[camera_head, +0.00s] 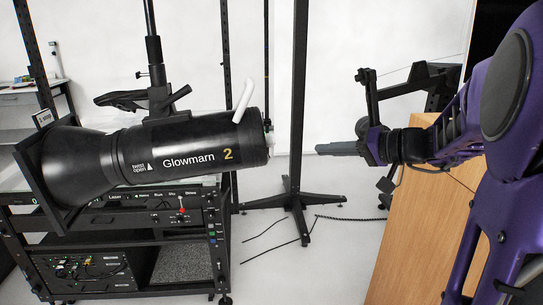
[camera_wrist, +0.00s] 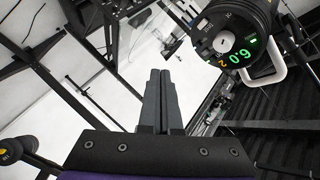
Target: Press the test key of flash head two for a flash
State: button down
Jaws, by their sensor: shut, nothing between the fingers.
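Flash head two (camera_head: 185,152) is a black cylinder marked "Glowmarn 2", with a wide flared front at the left. It hangs from a black pole, its rear end facing my gripper. My gripper (camera_head: 320,149) is shut and empty, pointing left across a clear gap from that rear end. In the wrist view the shut fingers (camera_wrist: 159,74) show at the centre. The rear panel of the flash head (camera_wrist: 236,48) is at upper right, with a green "6.0", a yellow "2", a pale round control and small lit marks. I cannot tell which is the test key.
A white handle (camera_head: 243,100) sticks up from the flash head's rear. A black equipment rack (camera_head: 110,245) stands below it. A black stand (camera_head: 297,190) rises behind the gap. A wooden cabinet (camera_head: 410,240) is below my arm. Another black device (camera_wrist: 15,150) shows at lower left.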

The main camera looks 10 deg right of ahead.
jog(key=a+f, duration=0.1)
jog(key=a, duration=0.7)
jog(key=shift+a, duration=0.4)
jog(key=shift+s, duration=0.1)
jog(key=shift+b, duration=0.3)
dwell(1.6)
jog(key=shift+a+b, duration=0.4)
jog(key=shift+b, duration=0.05)
